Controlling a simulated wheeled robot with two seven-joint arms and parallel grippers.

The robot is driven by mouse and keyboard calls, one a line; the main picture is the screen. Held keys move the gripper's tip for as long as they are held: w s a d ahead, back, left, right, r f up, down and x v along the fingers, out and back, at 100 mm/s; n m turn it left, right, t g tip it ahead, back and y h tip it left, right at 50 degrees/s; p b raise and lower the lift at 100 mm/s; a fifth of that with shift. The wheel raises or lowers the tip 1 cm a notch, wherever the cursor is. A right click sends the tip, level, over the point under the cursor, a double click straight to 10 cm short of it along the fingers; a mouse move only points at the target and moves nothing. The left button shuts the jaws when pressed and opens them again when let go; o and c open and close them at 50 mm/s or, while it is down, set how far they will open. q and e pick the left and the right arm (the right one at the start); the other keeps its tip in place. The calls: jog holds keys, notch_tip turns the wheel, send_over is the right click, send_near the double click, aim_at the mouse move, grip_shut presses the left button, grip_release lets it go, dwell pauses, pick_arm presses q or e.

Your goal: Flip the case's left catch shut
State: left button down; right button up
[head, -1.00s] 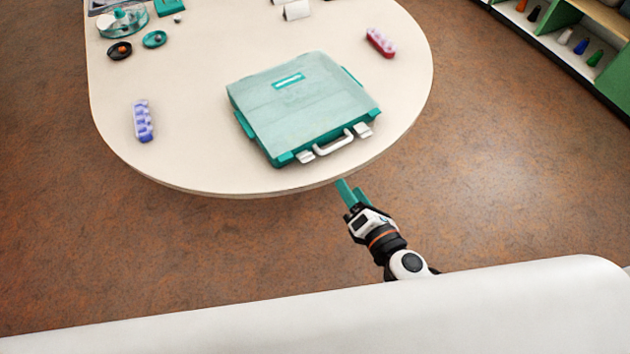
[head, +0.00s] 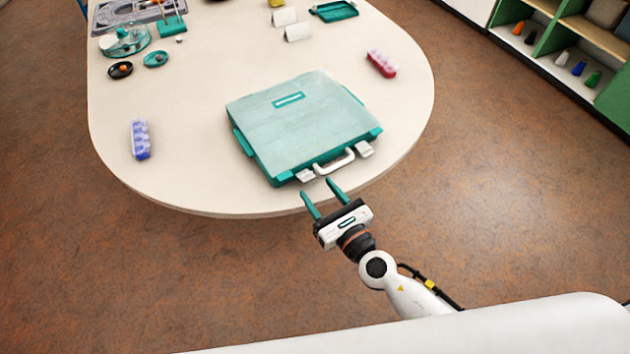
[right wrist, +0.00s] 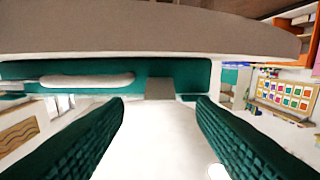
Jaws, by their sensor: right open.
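The teal case (head: 300,115) lies closed on the table, its pale lid up and its white handle (head: 336,163) towards me. The left catch (head: 305,175) is a small pale tab at the case's front edge, left of the handle. The right catch (head: 365,149) is on the other side. How far each catch is turned is too small to tell. My right gripper (head: 317,188) is open and empty, just in front of the left catch. In the right wrist view the grey catch (right wrist: 160,88) shows beyond and between the teal fingers, apart from them. My left gripper is out of view.
The table's rounded front edge (head: 215,213) is just below the case. A blue-purple bead strip (head: 140,140) lies left, and a red one (head: 381,63) lies right. Dishes, white stands and trays are at the back. The table around the case is clear.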

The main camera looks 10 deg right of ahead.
aim_at(300, 167)
jog(key=shift+x, duration=1.35)
jog(key=c, duration=1)
jog(key=r+g+p, duration=0.1)
jog(key=p, duration=0.7)
jog(key=r+g+h+p, duration=0.1)
jog(key=g+p, duration=0.1)
jog(key=p, duration=0.6)
jog(key=w+r+g+h+p, duration=0.1)
jog(key=p, duration=0.8)
jog(key=shift+a+g, duration=0.25)
jog(key=shift+g, duration=0.15)
jog(key=shift+w+f+p, duration=0.1)
jog(key=shift+f+p, duration=0.1)
jog(key=shift+p, duration=0.2)
jog(key=shift+h, duration=0.3)
jog(key=o, duration=1)
